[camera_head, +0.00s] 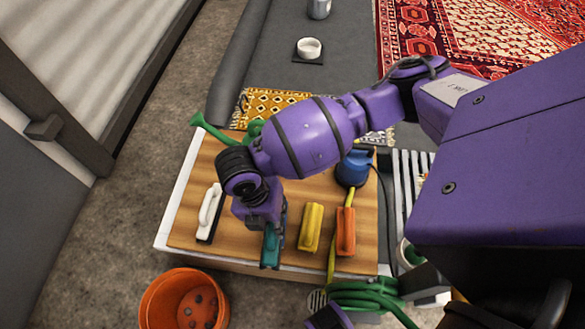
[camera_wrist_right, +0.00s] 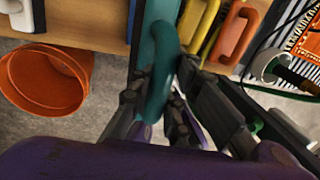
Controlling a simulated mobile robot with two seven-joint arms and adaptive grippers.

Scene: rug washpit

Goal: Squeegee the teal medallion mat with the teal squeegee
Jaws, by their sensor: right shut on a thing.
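The teal squeegee (camera_head: 271,248) is at the front part of the wooden-topped table, between a white-handled tool and a yellow one. My right gripper (camera_head: 266,218) comes down on it from above and is shut on its handle. In the right wrist view the teal handle (camera_wrist_right: 160,60) runs between the fingers of my right gripper (camera_wrist_right: 165,100). I cannot tell whether the squeegee still touches the tabletop. I see no teal medallion mat in either view. My left gripper does not show.
The table (camera_head: 184,222) also bears a white-handled tool (camera_head: 209,212), a yellow tool (camera_head: 311,228), an orange tool (camera_head: 345,232) and a blue object (camera_head: 353,168). An orange bucket (camera_head: 160,301) and a green hose (camera_head: 365,298) lie in front. A red patterned rug (camera_head: 470,45) is at the back right.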

